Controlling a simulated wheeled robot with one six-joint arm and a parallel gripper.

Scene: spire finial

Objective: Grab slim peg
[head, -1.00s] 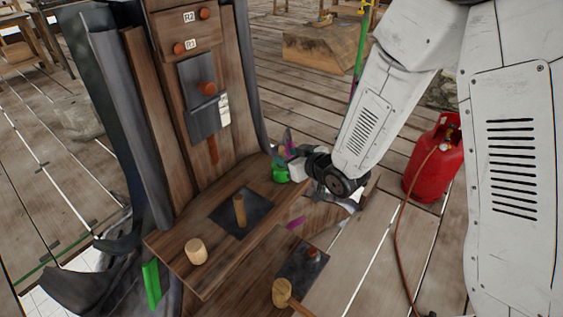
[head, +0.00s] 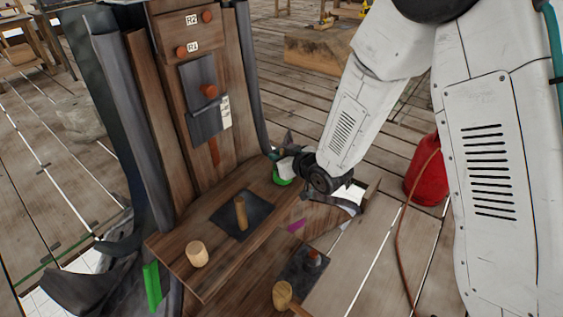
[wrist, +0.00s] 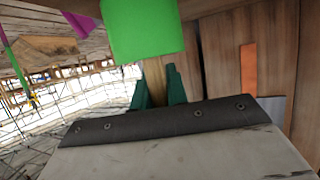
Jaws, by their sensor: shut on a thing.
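My gripper (head: 284,160) is at the right end of the wooden ledge, beside the upright wooden panel. In the wrist view its two dark green fingers (wrist: 157,90) are closed on a narrow tan wooden piece, which looks like the slim peg (wrist: 154,76). Most of the peg is hidden by the fingers and by a bright green patch (wrist: 142,35). In the head view my wrist hides the held peg. Another tan upright peg (head: 240,213) stands in a dark square plate on the ledge. A short thick peg (head: 197,254) stands near the ledge's front left.
The panel carries red-brown knobs (head: 209,91) and a grey plate. A wooden mallet-like piece (head: 283,294) and a dark plate (head: 304,264) are below the ledge.

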